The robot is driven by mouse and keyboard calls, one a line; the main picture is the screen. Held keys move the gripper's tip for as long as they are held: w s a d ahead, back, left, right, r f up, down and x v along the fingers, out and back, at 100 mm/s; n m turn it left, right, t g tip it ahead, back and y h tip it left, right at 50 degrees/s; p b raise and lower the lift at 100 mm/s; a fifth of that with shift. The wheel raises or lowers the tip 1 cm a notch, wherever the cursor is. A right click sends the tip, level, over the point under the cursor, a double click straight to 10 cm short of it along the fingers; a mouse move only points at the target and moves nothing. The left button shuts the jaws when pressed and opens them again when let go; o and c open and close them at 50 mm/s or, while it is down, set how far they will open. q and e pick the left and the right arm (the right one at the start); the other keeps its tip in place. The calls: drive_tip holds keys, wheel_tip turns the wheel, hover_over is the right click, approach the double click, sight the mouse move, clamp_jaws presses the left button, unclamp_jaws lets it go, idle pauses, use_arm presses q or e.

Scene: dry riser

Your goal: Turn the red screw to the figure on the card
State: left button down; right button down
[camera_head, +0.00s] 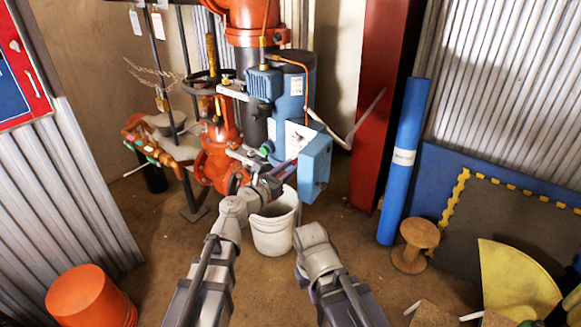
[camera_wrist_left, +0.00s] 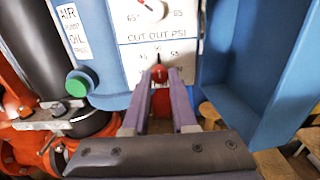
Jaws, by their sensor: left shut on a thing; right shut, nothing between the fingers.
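The red screw (camera_wrist_left: 159,74) sits low on a white scale plate (camera_wrist_left: 132,62) of the blue box in the left wrist view. The plate reads CUT OUT PSI, with figures around the screw; a dark pointer above it points about straight up. My left gripper (camera_wrist_left: 160,92) is shut on the red screw, one purple finger on each side. In the head view my left gripper (camera_head: 288,170) reaches the box's lower front. My right gripper (camera_head: 312,238) is lower, shut and empty; its fingertips are not clear. Small white cards (camera_head: 136,22) hang at the upper left, their writing unreadable.
The open blue cover (camera_head: 314,167) stands right of my left gripper. A green button (camera_wrist_left: 79,83) is on the box's left. A white bucket (camera_head: 273,232) stands below on the floor. Red valves and pipes (camera_head: 218,160) stand to the left.

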use_arm(q)
drive_tip(key=shift+m, duration=9.9)
drive_tip(key=c, duration=0.7)
unclamp_jaws()
drive_tip(key=shift+r, duration=0.1)
drive_tip(key=shift+s+a, duration=0.1)
drive_tip(key=shift+s, duration=0.05)
